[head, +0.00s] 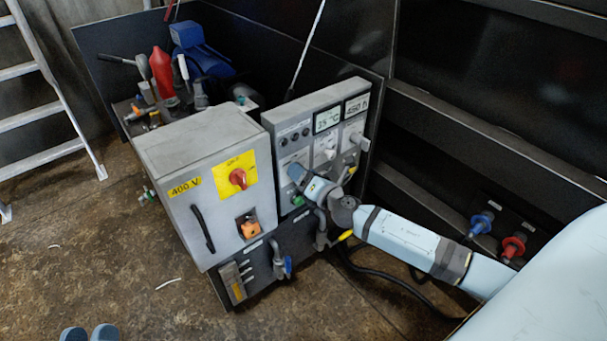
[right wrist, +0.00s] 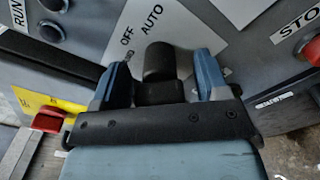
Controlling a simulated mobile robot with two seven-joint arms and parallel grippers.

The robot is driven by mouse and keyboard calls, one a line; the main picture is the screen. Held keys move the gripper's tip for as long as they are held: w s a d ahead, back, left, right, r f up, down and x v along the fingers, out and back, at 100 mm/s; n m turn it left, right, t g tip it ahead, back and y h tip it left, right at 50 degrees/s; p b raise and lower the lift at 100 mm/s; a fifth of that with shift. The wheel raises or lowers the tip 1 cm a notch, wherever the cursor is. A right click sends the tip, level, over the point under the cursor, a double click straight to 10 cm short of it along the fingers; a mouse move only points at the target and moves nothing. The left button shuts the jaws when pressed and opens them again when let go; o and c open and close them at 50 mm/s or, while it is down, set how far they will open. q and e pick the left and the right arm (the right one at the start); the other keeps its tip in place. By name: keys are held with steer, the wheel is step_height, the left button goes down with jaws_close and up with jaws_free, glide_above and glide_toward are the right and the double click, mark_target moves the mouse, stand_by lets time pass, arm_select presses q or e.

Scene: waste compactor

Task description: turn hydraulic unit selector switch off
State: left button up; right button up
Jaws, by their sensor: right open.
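The hydraulic unit selector switch is a black knob (right wrist: 158,62) on a white plate marked OFF and AUTO in the right wrist view. A third label is partly covered. My right gripper (right wrist: 163,68) is open, with one blue finger on each side of the knob and gaps between. The knob's pointing direction is not clear. In the head view my right gripper (head: 297,174) is at the lower left of the grey control panel (head: 282,128) and hides this switch.
A grey 400 V cabinet (head: 205,155) with a red rotary switch (head: 238,178) stands left of the panel. Two more selectors sit on the panel. Pipes and a blue valve handle (head: 288,266) are below. A ladder (head: 45,110) stands at left; the front floor is mostly clear.

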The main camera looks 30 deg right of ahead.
steer(key=c, duration=0.9)
